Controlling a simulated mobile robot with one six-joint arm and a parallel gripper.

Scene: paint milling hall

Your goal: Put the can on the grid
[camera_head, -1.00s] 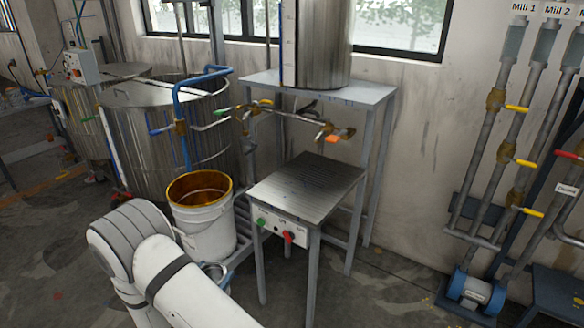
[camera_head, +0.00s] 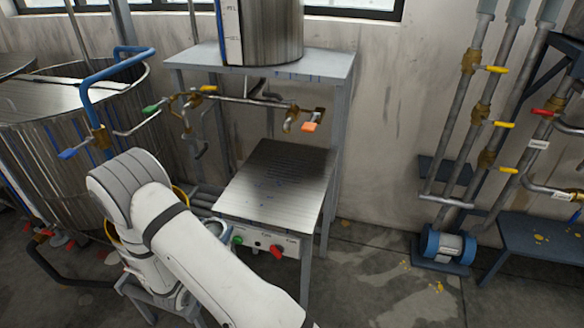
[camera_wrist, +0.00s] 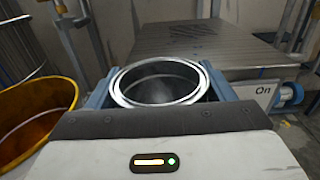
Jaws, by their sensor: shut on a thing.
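The can (camera_wrist: 160,84) is an open, shiny metal can, seen from above in the wrist view with its round rim up. My gripper (camera_wrist: 158,92) has its blue jaws on both sides of the can and is shut on it. In the wrist view, the grid (camera_wrist: 205,38), a grey metal top with fine lines and dark slots, lies just beyond the can. In the head view the grid (camera_head: 277,175) is the bare top of a low metal stand. My arm hides most of the gripper and can there.
The stand's front panel (camera_head: 262,240) has green and red knobs. Valve pipes (camera_head: 255,103) hang above its back edge, below a taller table (camera_head: 300,68). Steel vats (camera_head: 65,150) stand left.

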